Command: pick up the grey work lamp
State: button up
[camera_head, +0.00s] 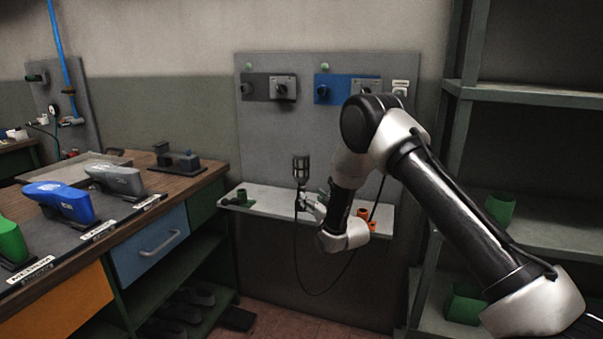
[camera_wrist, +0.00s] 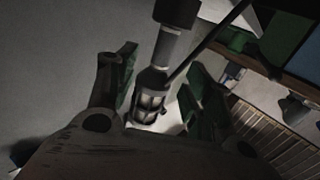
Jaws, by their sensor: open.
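The grey work lamp (camera_head: 301,169) has a dark caged head and shows upright above the narrow wall shelf, with a black cable hanging below. My gripper (camera_head: 308,205) is at its lower part, reaching in from the right. In the wrist view the lamp (camera_wrist: 151,98) shows between the two fingers of my gripper (camera_wrist: 163,75), which are open on either side of it. I cannot tell whether either finger touches it. My gripper partly hides the lamp's lower part in the head view.
The pale wall shelf (camera_head: 265,208) carries a green holder (camera_head: 241,197) and orange pieces (camera_head: 366,224). A workbench (camera_head: 205,178) with blue and grey tools stands at left. A green-grey shelf rack (camera_head: 520,90) stands at right. The cable loops below the wall shelf.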

aim_at(305, 168)
jog(key=shift+w+a+f, duration=0.1)
jog(key=shift+a+f, duration=0.15)
jog(key=shift+w+a, duration=0.2)
jog(key=shift+w, duration=0.1)
jog(key=x, duration=0.6)
jog(key=shift+w+a, duration=0.1)
jog(key=shift+w, duration=0.25)
jog(key=shift+r, duration=0.1)
grip_shut()
notch_tip(305, 168, up, 10)
jog(key=shift+r, duration=0.1)
